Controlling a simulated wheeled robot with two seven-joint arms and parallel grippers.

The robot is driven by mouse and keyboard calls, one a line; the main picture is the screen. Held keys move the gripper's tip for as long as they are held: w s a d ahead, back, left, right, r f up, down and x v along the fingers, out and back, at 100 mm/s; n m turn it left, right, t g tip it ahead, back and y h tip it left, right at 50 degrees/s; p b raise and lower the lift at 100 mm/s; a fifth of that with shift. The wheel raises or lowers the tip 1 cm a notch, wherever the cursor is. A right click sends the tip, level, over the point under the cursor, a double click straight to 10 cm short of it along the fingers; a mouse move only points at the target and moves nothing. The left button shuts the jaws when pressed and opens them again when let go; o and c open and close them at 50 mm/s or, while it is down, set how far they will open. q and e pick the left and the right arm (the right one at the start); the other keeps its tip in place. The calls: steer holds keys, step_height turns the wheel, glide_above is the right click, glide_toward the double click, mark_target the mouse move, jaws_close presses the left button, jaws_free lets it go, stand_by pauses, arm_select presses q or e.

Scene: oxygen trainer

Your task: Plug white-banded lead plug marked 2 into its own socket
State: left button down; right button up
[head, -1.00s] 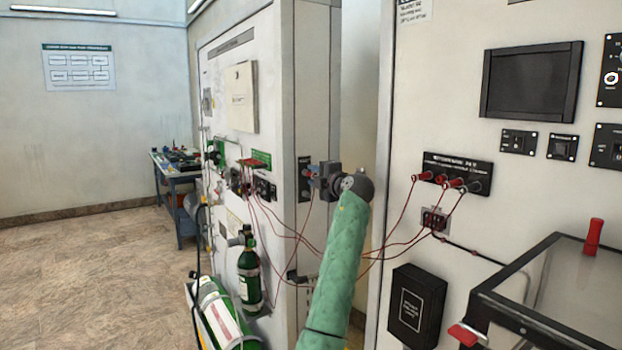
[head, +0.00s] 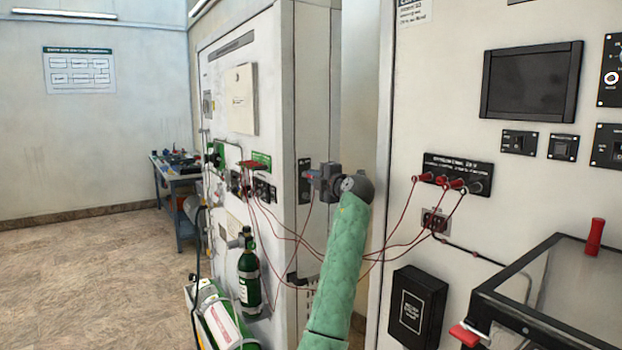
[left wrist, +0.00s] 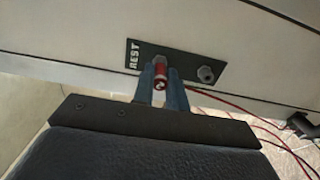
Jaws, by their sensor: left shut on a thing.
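My left gripper (head: 312,174) is at the narrow side face of the left cabinet, in front of a small dark plate (head: 304,181). In the left wrist view, its fingers (left wrist: 161,82) are shut on a red lead plug (left wrist: 160,72) with a pale end. The plug is at the plate marked REST (left wrist: 134,57); I cannot tell how deep it sits. A round socket (left wrist: 207,74) is free to its right. No white band or number 2 is readable. My right gripper is not in view.
Red plugs (head: 455,184) sit in a black strip on the right cabinet (head: 405,120), with thin red leads (head: 385,250) sagging across to the left cabinet (head: 311,60). Green cylinders (head: 249,275) stand at the left cabinet. A glass-topped case (head: 545,290) is at the lower right.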

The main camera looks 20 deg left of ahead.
arm_select(q)
steer(key=shift+d+f, duration=0.1)
steer(key=shift+d, duration=0.05)
steer(key=shift+b+v, duration=1.55)
steer(key=shift+v, duration=0.85)
steer(key=shift+s, duration=0.1)
